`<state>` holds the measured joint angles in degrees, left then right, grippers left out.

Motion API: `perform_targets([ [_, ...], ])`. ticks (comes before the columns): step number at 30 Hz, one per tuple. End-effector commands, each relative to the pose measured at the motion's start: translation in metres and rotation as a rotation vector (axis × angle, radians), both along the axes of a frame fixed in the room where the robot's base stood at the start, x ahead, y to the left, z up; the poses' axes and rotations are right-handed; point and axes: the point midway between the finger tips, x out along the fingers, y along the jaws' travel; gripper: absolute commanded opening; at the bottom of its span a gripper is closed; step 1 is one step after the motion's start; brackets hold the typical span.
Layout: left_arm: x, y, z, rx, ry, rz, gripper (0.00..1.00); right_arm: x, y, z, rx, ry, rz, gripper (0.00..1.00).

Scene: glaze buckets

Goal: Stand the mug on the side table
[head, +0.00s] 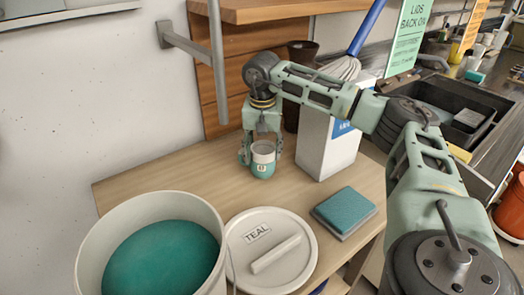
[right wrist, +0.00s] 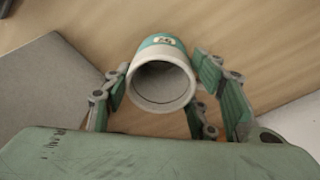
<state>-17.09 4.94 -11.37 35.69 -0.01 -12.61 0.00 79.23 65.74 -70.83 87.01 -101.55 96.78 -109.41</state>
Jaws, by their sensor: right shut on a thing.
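The mug (head: 263,160) is teal below with a pale rim band and a small label on its side. It stands upright at the wooden side table (head: 190,169), near the middle; I cannot tell whether its base touches the top. My right gripper (head: 262,152) is shut on the mug, a finger on either side. In the right wrist view the mug (right wrist: 163,80) has its mouth facing the camera and looks empty, between the green finger pads (right wrist: 165,92). My left gripper is not in view.
A bucket of teal glaze (head: 160,260) and its lid marked TEAL (head: 300,240) are at the front. A teal sponge-like block (head: 345,208) lies right of the lid. A white box (head: 325,145) stands close right of the mug. Bare wood lies left of it.

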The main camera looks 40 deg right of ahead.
Motion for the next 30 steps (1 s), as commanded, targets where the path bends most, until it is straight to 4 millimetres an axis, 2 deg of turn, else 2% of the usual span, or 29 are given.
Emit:
perform_targets([
  [1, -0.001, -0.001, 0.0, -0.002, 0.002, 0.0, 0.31, 0.0, 0.0, 0.0, 0.0, -0.001, -0.001, 0.0],
  [2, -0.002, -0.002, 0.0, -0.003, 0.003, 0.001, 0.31, 0.0, 0.0, -0.001, -0.001, 0.001, -0.001, 0.54],
  [8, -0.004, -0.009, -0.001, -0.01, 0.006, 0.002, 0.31, 0.0, 0.0, -0.001, -0.001, 0.001, 0.0, 0.71],
  [17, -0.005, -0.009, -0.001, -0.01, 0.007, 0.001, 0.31, 0.0, 0.0, -0.001, 0.0, 0.0, 0.0, 0.71],
  [22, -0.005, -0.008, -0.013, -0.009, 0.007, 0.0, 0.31, 0.0, 0.0, -0.006, -0.002, -0.001, 0.0, 0.71],
  [24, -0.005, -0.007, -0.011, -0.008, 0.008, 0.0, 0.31, 0.0, 0.002, 0.012, 0.0, -0.005, 0.0, 0.71],
  [30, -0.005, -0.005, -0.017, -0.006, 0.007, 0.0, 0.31, -0.002, 0.002, 0.047, 0.0, -0.004, 0.0, 0.71],
])
